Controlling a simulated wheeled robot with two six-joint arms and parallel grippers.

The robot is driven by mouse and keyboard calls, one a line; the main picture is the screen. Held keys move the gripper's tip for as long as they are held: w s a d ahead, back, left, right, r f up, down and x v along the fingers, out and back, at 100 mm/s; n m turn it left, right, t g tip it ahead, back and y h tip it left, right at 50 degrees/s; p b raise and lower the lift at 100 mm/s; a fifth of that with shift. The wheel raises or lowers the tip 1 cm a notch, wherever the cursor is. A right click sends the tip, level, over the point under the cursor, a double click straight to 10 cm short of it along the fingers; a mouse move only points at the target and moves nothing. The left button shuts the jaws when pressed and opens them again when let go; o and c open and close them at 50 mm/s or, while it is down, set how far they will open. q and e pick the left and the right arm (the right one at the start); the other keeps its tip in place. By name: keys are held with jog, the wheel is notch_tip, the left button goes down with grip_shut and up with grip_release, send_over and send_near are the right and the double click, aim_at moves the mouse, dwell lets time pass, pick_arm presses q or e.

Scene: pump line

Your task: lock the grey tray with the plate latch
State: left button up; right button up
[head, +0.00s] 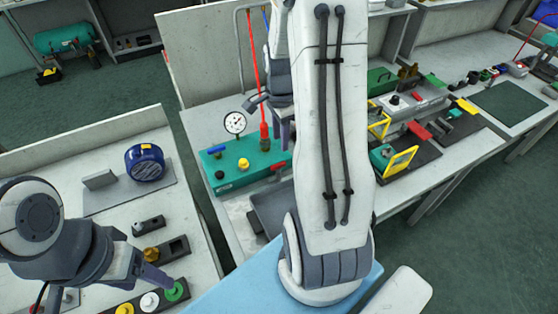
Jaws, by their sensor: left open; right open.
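A dark grey tray-like piece (268,212) lies on the middle bench, partly hidden behind my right arm; I cannot tell for sure that it is the grey tray. I cannot make out the plate latch, and my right arm covers part of that bench. My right gripper (271,118) is open above the green pump box, beside the red upright rod, beyond the dark grey piece. My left gripper (150,284) is open low over the left bench, close to a green knob (174,290), apart from the dark grey piece.
The green box (232,172) carries a dial gauge (235,123) and coloured knobs. A blue round device (145,162) stands on the left bench. Yellow-handled fixtures (401,160) crowd the right bench. A gap with green floor separates the left and middle benches.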

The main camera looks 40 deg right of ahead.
aim_at(280, 163)
notch_tip(280, 163, down, 10)
jog(key=shift+r+p, duration=0.1)
jog(key=shift+p, duration=0.25)
grip_shut()
